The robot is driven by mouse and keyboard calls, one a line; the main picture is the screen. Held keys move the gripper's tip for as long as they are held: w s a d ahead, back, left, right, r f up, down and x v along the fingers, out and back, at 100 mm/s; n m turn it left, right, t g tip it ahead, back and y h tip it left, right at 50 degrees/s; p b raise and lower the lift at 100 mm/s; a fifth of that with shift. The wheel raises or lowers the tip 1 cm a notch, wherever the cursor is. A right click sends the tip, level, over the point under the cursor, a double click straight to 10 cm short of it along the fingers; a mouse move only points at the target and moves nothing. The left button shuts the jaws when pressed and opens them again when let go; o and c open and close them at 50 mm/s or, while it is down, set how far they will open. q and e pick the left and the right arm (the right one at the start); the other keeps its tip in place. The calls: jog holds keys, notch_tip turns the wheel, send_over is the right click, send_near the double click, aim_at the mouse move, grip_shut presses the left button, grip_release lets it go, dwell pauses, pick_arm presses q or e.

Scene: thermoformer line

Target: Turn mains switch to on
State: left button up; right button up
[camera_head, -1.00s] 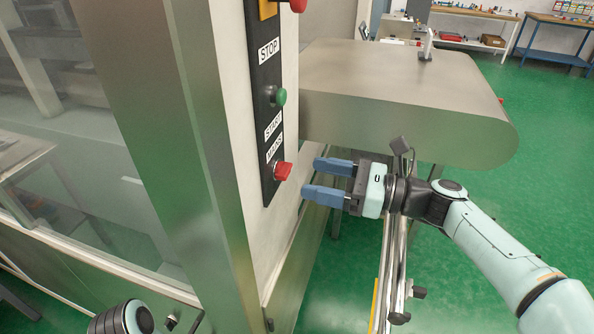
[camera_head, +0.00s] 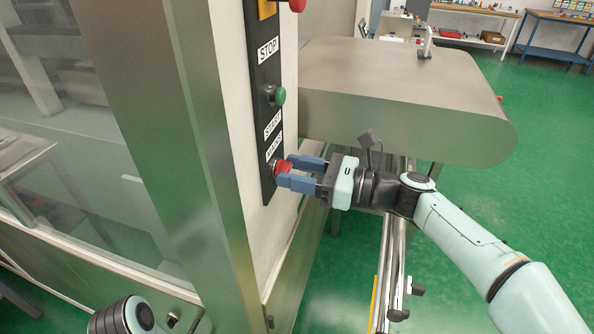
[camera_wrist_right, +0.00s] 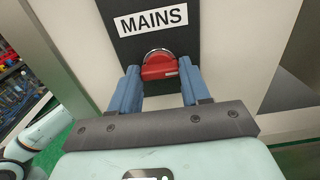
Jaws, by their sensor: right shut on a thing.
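The red mains switch (camera_head: 281,167) is on the black control panel (camera_head: 266,126), at its lower end below the MAINS label. In the right wrist view the red knob (camera_wrist_right: 158,68) sits under the MAINS label (camera_wrist_right: 152,20), its handle lying roughly level across. My right gripper (camera_head: 286,169) is at the panel, shut on the knob with one blue finger on each side; the fingers hide part of it in the head view. Part of my left arm shows at the bottom left of the head view, but its fingers are not seen.
Above the switch are a green START button (camera_head: 277,96), the STOP label (camera_head: 268,50) and a red button (camera_head: 297,5). A rounded metal housing (camera_head: 400,85) juts out right of the panel, above my right arm. Metal rails (camera_head: 391,260) run below it. Green floor is open at right.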

pick_arm(q)
jog(key=shift+f, duration=0.1)
notch_tip(320, 180, down, 10)
jog(key=b, duration=1)
jog(key=shift+s+r, duration=0.2)
pick_arm(e)
jog(key=shift+f+n, duration=0.1)
jog(key=shift+n, duration=8.8)
pick_arm(q)
jog(key=shift+b, duration=0.35)
pick_arm(e)
jog(key=o, duration=1.1)
jog(key=shift+c, duration=0.2)
pick_arm(q)
jog(key=shift+w+f+t+b, duration=0.25)
jog(key=shift+f+t+b, duration=0.05)
jog(key=shift+f+b, duration=0.2)
pick_arm(e)
jog(key=v, duration=1.3)
jog(key=shift+d, duration=0.2)
